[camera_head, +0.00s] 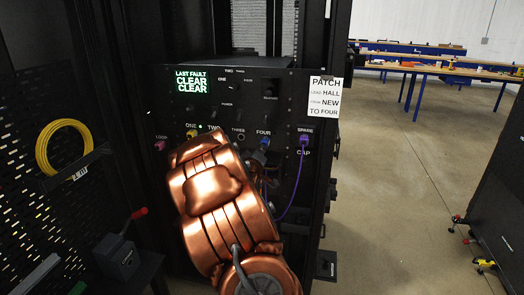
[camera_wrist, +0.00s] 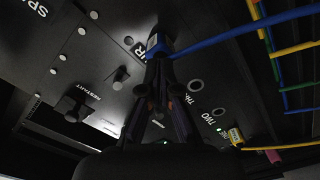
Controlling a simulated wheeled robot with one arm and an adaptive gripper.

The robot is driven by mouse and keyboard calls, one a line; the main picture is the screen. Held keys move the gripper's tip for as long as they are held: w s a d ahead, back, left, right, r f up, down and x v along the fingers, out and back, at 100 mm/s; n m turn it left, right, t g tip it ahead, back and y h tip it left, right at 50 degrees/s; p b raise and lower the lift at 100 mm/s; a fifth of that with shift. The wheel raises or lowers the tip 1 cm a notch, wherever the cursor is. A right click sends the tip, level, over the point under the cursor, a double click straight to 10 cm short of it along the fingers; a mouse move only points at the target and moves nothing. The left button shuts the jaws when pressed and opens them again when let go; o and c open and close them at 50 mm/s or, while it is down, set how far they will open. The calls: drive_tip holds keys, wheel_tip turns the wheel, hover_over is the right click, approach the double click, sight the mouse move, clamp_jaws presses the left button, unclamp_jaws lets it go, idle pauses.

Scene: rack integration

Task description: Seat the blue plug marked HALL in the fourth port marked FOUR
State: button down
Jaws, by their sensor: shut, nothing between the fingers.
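The blue plug (camera_head: 265,143) is at the port under the FOUR label (camera_head: 263,131) on the black panel. In the wrist view the blue plug (camera_wrist: 157,43) is against the panel beside the label's visible R, with its blue cable (camera_wrist: 215,36) running right. It looks seated, but the port opening is hidden behind it, so depth cannot be told. The HALL marking is not readable. My gripper (camera_wrist: 158,68) is shut and empty, its fingertips close to the plug; whether they touch it is unclear. In the head view my copper arm hides most of the gripper.
A yellow plug (camera_head: 191,134) is at ONE and a purple plug (camera_head: 304,140) at SPARE, its cable hanging right of my arm. A pink plug (camera_head: 160,145) is at the far left. A coiled yellow cable (camera_head: 63,147) hangs left. Knobs project from the panel.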

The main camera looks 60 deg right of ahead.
drive_tip(key=v, duration=0.8)
drive_tip(key=shift+a, duration=0.25)
drive_tip(key=shift+s, duration=0.15)
drive_tip(key=w+a+f+t+y, duration=0.1)
drive_tip(key=w+a+f+y, duration=0.25)
drive_tip(key=a, duration=0.45)
drive_tip(key=w+a+f+t+y, duration=0.1)
drive_tip(key=w+a+f+y, duration=0.2)
drive_tip(key=a, duration=0.4)
drive_tip(key=s+a+f+n+g+y, duration=0.15)
drive_tip(key=a+y, duration=0.55)
drive_tip(key=a, duration=0.8)
drive_tip(key=s+a+n+g+y, duration=0.1)
drive_tip(key=s+a+g+y, duration=0.3)
drive_tip(key=s+a, duration=1)
drive_tip(key=s+a+r+g, duration=0.1)
drive_tip(key=s+a+g, duration=0.1)
drive_tip(key=s, duration=0.5)
drive_tip(key=s+a+r+n+g, duration=0.1)
drive_tip(key=s+a+g, duration=0.1)
drive_tip(key=s, duration=0.5)
drive_tip(key=shift+a, duration=0.2)
